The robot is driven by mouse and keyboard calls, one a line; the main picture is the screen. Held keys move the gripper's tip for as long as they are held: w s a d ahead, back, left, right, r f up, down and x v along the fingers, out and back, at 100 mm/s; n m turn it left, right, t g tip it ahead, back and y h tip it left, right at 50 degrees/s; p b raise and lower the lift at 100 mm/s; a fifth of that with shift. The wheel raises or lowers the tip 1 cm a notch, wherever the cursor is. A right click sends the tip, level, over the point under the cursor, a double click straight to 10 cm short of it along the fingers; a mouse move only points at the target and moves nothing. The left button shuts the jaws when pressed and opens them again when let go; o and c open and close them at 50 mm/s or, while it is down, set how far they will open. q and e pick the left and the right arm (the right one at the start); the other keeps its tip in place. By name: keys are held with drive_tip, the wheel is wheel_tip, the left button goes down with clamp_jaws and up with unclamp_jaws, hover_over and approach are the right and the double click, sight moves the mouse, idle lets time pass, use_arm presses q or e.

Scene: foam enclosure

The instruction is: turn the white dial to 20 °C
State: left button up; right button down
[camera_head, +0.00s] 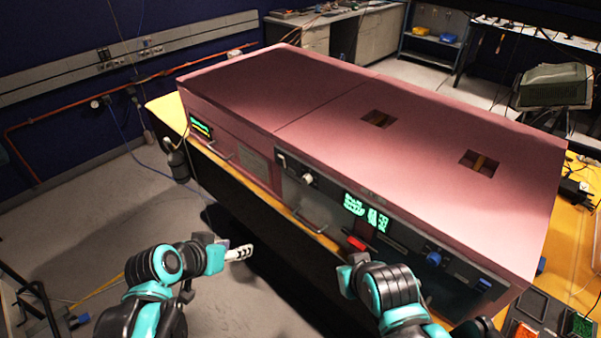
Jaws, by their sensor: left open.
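The white dial (308,178) is a small round knob on the upper left of the dark front panel of a pink box-shaped machine (330,110). Its pointer and markings are too small to read. A lit green display (367,212) is to the right of the dial; I cannot read a temperature there. My left gripper (241,252) is open and empty. It is in front of the machine, below and left of the dial, and apart from it. My right arm (385,290) is in front of the panel's right part; its fingers do not show.
A handle (310,222) sticks out below the dial. A red part (356,243) and a blue knob (433,256) are on the panel near my right arm. The machine stands on a yellow table (168,112). Open floor (80,200) is to the left.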

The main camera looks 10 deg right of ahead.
sight(304, 181)
use_arm(q)
drive_tip(key=w+d+r+m+h+p, duration=0.5)
drive_tip(key=w+d+r+m+h, duration=0.15)
drive_tip(key=w+d, duration=0.55)
drive_tip(key=shift+n, duration=0.35)
drive_tip(key=x, duration=0.2)
drive_tip(key=b+x, duration=0.1)
drive_tip(key=x, duration=0.5)
drive_tip(key=shift+s+d+r+b, duration=0.2)
drive_tip(key=shift+s+d+b, duration=0.1)
drive_tip(key=shift+s, duration=0.1)
clamp_jaws()
